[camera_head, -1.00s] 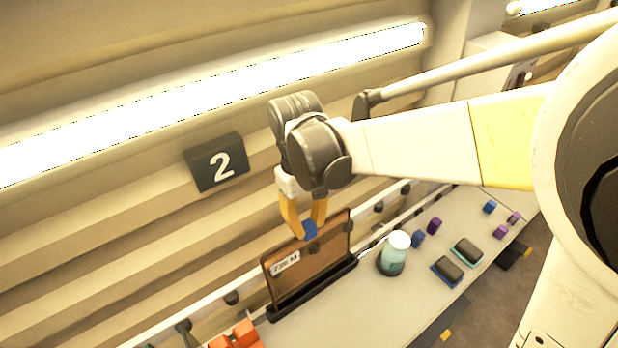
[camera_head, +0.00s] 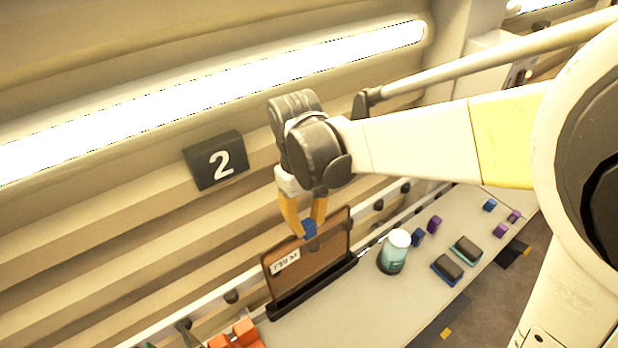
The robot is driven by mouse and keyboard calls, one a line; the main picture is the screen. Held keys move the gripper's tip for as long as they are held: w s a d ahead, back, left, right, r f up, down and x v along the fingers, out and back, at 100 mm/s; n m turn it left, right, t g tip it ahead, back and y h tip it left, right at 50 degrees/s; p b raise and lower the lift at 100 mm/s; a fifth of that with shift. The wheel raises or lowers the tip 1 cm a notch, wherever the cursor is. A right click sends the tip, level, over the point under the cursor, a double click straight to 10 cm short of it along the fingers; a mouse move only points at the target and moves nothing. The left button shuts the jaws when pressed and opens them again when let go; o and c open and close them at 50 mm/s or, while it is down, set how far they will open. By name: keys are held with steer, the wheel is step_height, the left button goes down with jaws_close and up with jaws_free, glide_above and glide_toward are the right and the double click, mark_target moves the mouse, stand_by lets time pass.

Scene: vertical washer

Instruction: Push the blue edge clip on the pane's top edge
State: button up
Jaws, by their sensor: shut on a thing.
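The blue edge clip (camera_head: 309,228) is at the pane's top edge, near the middle. My gripper (camera_head: 305,230), with yellow fingers, points down at the top edge and is shut on the blue clip. The fingers hide part of the clip, and I cannot tell how far it is seated on the edge.
A jar with a white lid (camera_head: 395,250) stands right of the pane. Beyond it are two dark pads (camera_head: 447,269) and several small blue and purple blocks (camera_head: 434,223). Orange blocks (camera_head: 236,335) are at the lower left. A ribbed wall with a "2" sign (camera_head: 216,161) is behind.

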steer(key=shift+f, duration=0.2)
steer(key=o, duration=0.8)
step_height(320, 180, up, 12)
steer(key=w, duration=0.1)
steer(key=shift+a, duration=0.45)
steer(key=shift+f, duration=0.1)
